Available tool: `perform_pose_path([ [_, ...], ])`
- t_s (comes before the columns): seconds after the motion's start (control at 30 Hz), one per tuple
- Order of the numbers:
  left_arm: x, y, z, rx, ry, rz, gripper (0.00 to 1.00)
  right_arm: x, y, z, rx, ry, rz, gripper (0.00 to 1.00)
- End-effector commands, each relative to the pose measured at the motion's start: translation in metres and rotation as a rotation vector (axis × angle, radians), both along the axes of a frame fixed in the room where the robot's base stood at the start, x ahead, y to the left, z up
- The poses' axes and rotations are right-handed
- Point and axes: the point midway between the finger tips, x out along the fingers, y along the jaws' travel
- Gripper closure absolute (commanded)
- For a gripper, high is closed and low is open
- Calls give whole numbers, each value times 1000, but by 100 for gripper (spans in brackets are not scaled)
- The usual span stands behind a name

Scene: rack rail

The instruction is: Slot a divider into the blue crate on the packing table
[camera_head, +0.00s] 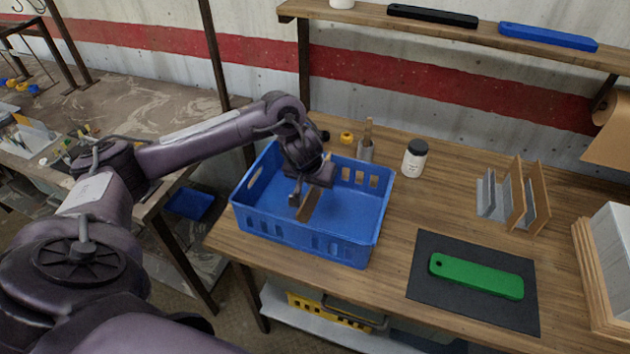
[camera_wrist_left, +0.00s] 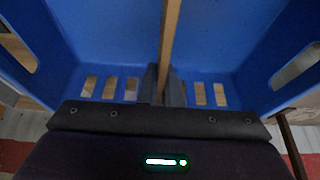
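The blue crate (camera_head: 300,225) stands on the wooden packing table (camera_head: 400,215), left of its middle. My left gripper (camera_head: 303,197) reaches down inside the crate. Its fingers, also seen in the left wrist view (camera_wrist_left: 164,88), are closed on the edge of a thin brown divider (camera_head: 309,205). The divider (camera_wrist_left: 171,40) runs away from the fingers between the blue walls. Whether it touches the crate floor or sits in a slot I cannot tell. More brown dividers (camera_head: 516,195) stand in a grey rack (camera_head: 487,197) at the right. My right gripper is not in view.
A green bar (camera_head: 475,277) lies on a dark mat (camera_head: 420,292). A wall shelf (camera_head: 450,30) holds black and blue bars. Bare tabletop separates crate and mat.

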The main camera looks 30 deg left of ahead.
Motion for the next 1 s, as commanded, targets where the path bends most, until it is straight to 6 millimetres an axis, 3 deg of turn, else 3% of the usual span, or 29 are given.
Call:
perform_pose_path([
  [0.53, 0, 0, -23, -1, 1, 1, 100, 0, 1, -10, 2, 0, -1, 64],
  [0.93, 0, 0, -25, 0, 0, 0, 100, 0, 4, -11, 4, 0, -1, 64],
  [1.0, 0, 0, -25, 0, 0, 0, 88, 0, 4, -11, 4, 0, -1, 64],
])
